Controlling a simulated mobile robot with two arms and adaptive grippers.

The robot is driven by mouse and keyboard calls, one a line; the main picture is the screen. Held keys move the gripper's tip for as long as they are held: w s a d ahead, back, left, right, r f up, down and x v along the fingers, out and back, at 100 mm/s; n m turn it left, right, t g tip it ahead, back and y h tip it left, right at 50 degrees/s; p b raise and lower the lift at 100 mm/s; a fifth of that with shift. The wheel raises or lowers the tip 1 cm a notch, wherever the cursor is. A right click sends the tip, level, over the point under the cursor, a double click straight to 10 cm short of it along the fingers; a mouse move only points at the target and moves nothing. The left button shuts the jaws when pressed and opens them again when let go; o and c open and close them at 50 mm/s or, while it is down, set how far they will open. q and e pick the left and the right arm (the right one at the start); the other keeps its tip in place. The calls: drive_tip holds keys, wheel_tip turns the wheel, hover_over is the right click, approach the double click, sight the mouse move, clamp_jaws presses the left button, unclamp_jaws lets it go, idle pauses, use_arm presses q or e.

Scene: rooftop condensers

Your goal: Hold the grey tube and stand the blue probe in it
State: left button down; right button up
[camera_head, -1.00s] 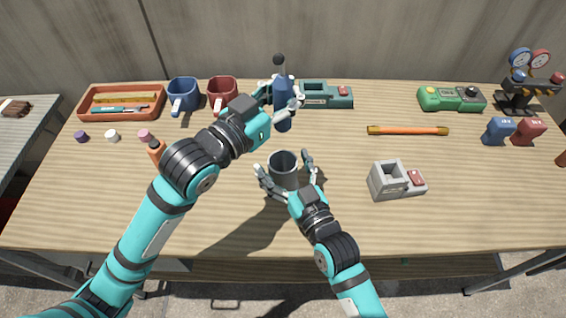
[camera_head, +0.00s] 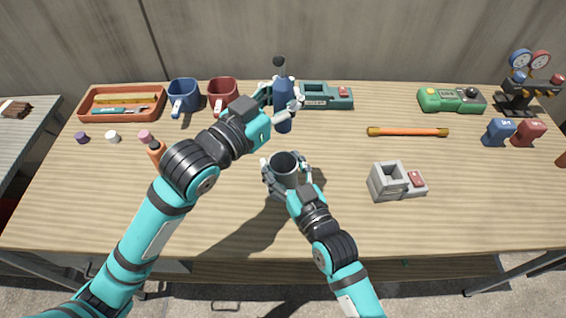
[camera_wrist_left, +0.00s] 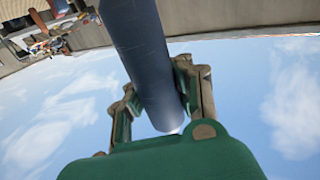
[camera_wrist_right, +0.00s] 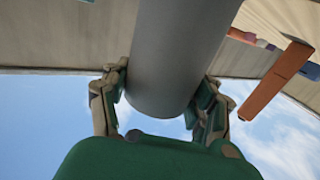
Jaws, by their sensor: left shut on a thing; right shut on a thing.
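The blue probe (camera_head: 283,90) is upright with a dark round tip at its top. My left gripper (camera_head: 281,104) is shut on it and holds it behind the tube; the probe also fills the middle of the left wrist view (camera_wrist_left: 145,60). The grey tube (camera_head: 284,165) stands upright, its open mouth facing up and looking empty. My right gripper (camera_head: 286,184) is shut on the tube, with fingers on both sides; the tube also shows in the right wrist view (camera_wrist_right: 175,60). The probe and tube are apart. The tube's base is partly hidden by my right gripper.
A grey block with a square opening (camera_head: 388,181) stands right of the tube. A teal holder (camera_head: 328,95) is behind the probe. Blue (camera_head: 184,95) and red (camera_head: 221,93) mugs stand at the back left. An orange rod (camera_head: 408,131) lies right. The front of the table is mostly clear.

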sight(280, 127)
use_arm(q)
drive_tip(key=shift+s+d+f+m+g+h, duration=0.1)
drive_tip(key=shift+s+f+m+g+h, duration=0.25)
drive_tip(key=shift+f, duration=0.5)
drive_tip(key=shift+s+a+f+m+g+h, duration=0.15)
drive_tip(key=shift+f+m+g+h, duration=0.25)
drive_tip(key=shift+f, duration=0.5)
drive_tip(key=shift+s+d+f+m+g+h, duration=0.2)
drive_tip(key=shift+f+g+h, duration=0.3)
drive_tip(key=shift+f, duration=1.6)
drive_tip(key=shift+f, duration=0.15)
drive_tip(key=shift+f, duration=0.45)
drive_tip(key=shift+f, duration=0.25)
drive_tip(key=shift+f, duration=0.35)
drive_tip(key=shift+f, duration=0.35)
drive_tip(key=shift+f, duration=0.3)
drive_tip(key=shift+f, duration=0.1)
